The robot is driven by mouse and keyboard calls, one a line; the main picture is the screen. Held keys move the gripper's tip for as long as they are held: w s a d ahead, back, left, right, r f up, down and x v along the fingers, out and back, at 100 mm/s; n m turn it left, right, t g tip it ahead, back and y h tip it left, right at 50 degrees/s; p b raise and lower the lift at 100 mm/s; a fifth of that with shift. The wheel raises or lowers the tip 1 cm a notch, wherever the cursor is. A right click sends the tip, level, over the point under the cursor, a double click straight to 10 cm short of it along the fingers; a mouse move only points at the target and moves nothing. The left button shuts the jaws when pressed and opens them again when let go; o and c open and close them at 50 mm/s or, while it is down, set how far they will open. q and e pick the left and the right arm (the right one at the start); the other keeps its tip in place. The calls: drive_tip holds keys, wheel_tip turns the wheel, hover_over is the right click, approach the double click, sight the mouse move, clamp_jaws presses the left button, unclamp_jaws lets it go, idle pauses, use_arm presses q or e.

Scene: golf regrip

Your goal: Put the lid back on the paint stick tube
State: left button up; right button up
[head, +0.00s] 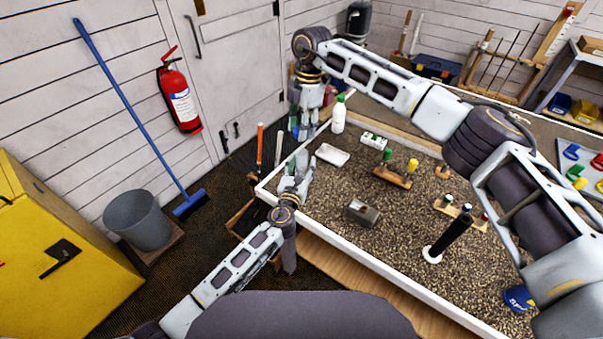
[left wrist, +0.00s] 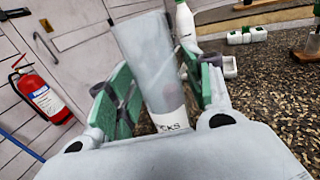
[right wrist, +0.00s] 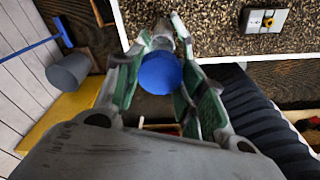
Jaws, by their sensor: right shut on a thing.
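The paint stick tube (left wrist: 152,65) is pale, see-through grey, with a white label ending in "CKS". It stands slightly tilted between the green pads of my left gripper (left wrist: 160,90), which is shut on it. In the head view, my left gripper (head: 296,184) holds the tube (head: 302,162) near the bench's left corner. The round blue lid (right wrist: 160,73) sits between the pads of my right gripper (right wrist: 160,85), which is shut on it. In the head view, my right gripper (head: 305,130) is above and beyond the tube. The lid looks apart from the tube; the tube's lower end is hidden.
The speckled bench top (head: 320,250) has a white raised edge. On it are a white bottle (head: 338,115), a white tray (head: 332,154), a grey metal block (head: 362,213) and a black upright grip (head: 453,236). A grey bucket (head: 140,220) stands on the left.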

use_arm(q)
clamp_jaws()
use_arm(e)
drive_tip(key=shift+f, duration=2.5)
drive_tip(key=shift+f, duration=0.1)
drive_tip(key=shift+f, duration=0.75)
drive_tip(key=shift+f, duration=0.6)
